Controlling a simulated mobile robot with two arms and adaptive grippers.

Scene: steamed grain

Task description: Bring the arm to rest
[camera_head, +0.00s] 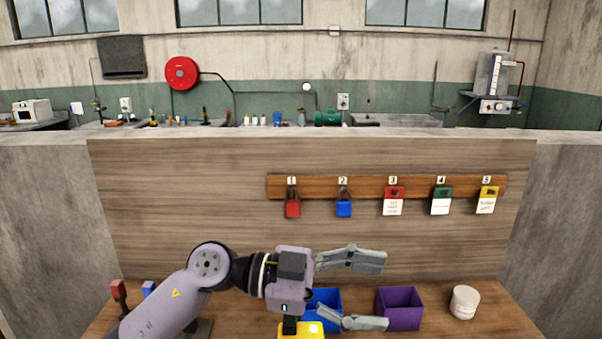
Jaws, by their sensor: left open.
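My left arm (180,300) comes in from the lower left and reaches over the table. Its left gripper (386,293) points to the right with its two fingers spread wide, one above the other. Nothing shows between the fingers. In the picture, the fingers lie in front of a blue box (324,296) and beside a purple box (398,305). I cannot tell how high the gripper is above the boxes. A yellow object (312,330) shows below the gripper's body, cut off by the bottom edge. My right gripper does not show.
A white cup (465,302) stands on the wooden table (500,315) to the right. Red (118,290) and blue (148,287) items stand at the left. A numbered wooden rail (365,184) on the back panel holds several coloured locks, three with white tags. The table's right side is mostly clear.

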